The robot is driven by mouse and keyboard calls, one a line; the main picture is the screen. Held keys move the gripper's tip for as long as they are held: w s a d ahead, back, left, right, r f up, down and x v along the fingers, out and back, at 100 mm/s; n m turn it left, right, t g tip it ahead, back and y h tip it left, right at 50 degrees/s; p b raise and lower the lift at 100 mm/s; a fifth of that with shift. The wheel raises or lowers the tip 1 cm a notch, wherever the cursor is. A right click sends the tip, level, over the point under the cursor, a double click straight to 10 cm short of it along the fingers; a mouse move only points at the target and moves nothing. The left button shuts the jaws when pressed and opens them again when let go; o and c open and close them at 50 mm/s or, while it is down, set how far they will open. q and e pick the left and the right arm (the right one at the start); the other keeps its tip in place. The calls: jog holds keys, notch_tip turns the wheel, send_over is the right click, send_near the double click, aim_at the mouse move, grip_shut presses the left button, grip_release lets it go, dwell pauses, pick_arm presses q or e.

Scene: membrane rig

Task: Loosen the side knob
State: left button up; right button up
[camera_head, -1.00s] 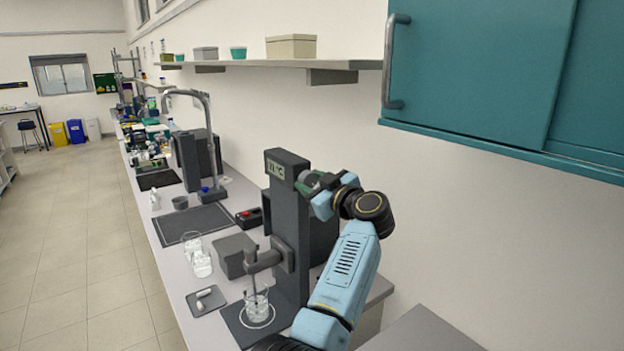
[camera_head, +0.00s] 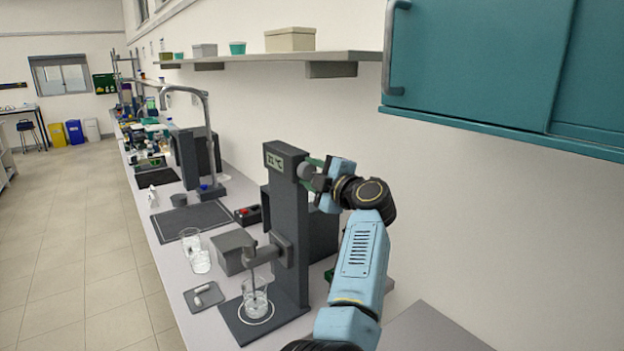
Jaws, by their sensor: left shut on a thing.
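The rig's dark grey column (camera_head: 290,225) stands on the bench with a small display (camera_head: 274,161) near its top. The grey round side knob (camera_head: 306,170) sticks out from the column's upper right side. My left gripper (camera_head: 314,180) is shut on the side knob, coming at it from the right with my blue arm below. The fingers and wrist hide part of the knob. A stirrer arm (camera_head: 262,256) reaches from the column down to a glass beaker (camera_head: 256,300) on the rig's base (camera_head: 288,312). My right gripper is out of view.
A black box with a red button (camera_head: 248,214) stands behind the column. A shelf (camera_head: 330,57) and a teal cabinet (camera_head: 480,70) hang above.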

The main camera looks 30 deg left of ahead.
pick_arm(q)
jog(key=shift+n, duration=0.6)
jog(key=shift+b, duration=0.35)
jog(key=o, duration=1)
jog(key=shift+r, duration=0.15)
